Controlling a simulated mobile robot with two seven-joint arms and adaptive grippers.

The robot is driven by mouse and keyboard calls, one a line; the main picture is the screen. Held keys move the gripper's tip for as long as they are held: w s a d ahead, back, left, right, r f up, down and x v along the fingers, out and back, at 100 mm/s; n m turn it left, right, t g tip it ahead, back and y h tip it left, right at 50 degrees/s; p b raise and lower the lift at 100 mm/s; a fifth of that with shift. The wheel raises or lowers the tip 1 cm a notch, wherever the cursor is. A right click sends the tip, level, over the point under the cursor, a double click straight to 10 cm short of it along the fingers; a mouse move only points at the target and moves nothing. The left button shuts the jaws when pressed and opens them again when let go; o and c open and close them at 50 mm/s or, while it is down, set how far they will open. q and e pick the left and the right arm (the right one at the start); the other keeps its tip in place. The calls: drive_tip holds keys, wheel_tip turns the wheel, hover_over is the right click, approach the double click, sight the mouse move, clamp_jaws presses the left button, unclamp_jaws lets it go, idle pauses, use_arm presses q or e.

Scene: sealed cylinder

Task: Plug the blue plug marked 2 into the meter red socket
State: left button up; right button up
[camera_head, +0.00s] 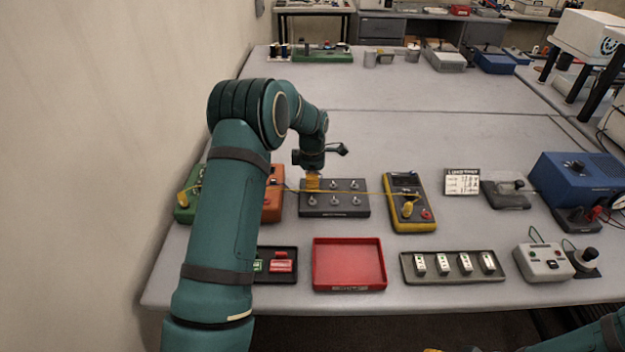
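The meter (399,183) is yellow with a dark face and lies right of the middle of the table. Its red socket (426,214) is at its lower right, with nothing visibly in it. A yellow plug (407,209) stands on the meter's lower left. My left gripper (313,176) points down over the back left of a dark board with metal posts (345,208). A yellow-orange block shows at its tip; I cannot tell whether it is fingers or a held thing. I cannot make out a blue plug marked 2. Only a sliver of my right gripper (433,350) shows at the bottom edge.
A thin yellow cable runs across the dark board to the meter. An orange box (272,204) and green box (184,212) stand left, partly behind my arm. A red tray (347,285) and a strip with white switches (419,280) lie in front. A blue box (578,183) stands right.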

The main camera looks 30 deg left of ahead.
use_arm(q)
clamp_jaws()
drive_tip(key=shift+r, duration=0.2)
drive_tip(key=shift+r+p, duration=1.95)
drive_tip(key=shift+r, duration=0.9)
